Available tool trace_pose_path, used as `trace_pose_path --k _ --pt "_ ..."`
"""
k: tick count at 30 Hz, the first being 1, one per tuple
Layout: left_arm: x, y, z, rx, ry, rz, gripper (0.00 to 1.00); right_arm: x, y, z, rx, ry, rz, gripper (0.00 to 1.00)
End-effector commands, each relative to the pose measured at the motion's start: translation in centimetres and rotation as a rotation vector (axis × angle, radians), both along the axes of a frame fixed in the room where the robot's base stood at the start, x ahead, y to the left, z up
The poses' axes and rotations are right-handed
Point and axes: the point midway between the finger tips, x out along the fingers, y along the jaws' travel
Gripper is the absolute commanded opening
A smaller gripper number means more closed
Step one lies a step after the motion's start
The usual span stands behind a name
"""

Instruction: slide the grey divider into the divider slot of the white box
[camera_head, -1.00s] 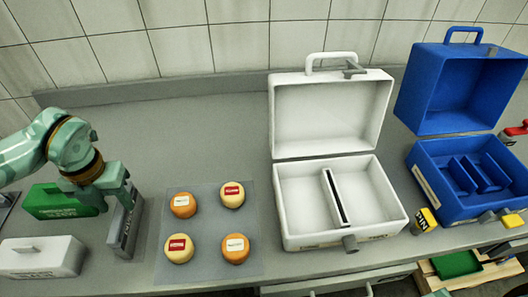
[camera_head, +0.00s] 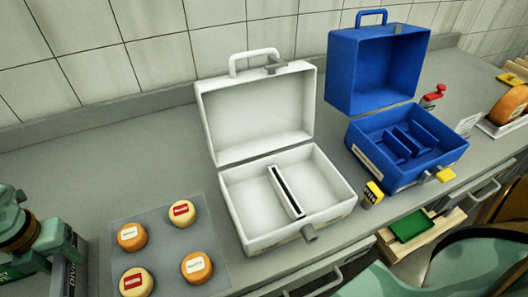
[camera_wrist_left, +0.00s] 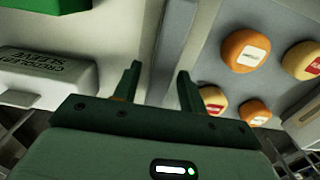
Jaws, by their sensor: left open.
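The grey divider (camera_head: 76,272) stands upright at the lower left edge of the head view, partly cut off. It also shows in the left wrist view (camera_wrist_left: 176,35), where it extends beyond the fingertips. My left gripper (camera_wrist_left: 157,80) is open, with its fingers on either side of the divider's near end; I cannot tell if they touch it. In the head view my left gripper (camera_head: 62,238) is at the divider's top. The white box (camera_head: 232,212) stands open with its lid up. Its divider slot (camera_head: 287,191) is a dark narrow gap in a white holder across the middle.
Several small cheeses lie on a grey mat (camera_head: 164,247) between divider and white box. An open blue box (camera_head: 378,75) and a yellow block (camera_head: 372,194) stand right of it. In the wrist view, a white labelled block (camera_wrist_left: 45,78) and a green block (camera_wrist_left: 50,4) lie left.

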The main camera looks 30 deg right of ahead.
Motion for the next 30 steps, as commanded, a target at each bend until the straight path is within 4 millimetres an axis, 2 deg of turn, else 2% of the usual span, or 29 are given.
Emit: trace_pose_path --k 2,6,14,30 --pt "0.0 0.0 -0.1 0.0 0.001 0.0 0.39 0.0 0.0 0.0 0.0 0.0 0.0 0.36" --pt "0.0 0.0 -0.1 0.0 0.001 -0.001 0.0 0.0 0.0 0.0 0.0 0.0 0.0 0.36" --pt "0.0 0.0 0.2 0.0 0.0 -0.001 0.0 0.0 0.1 0.1 0.001 -0.001 0.0 0.36" --pt "0.0 0.0 2.1 0.0 -0.001 -0.001 0.0 0.4 0.1 1.8 0.001 -0.01 -0.001 0.36"
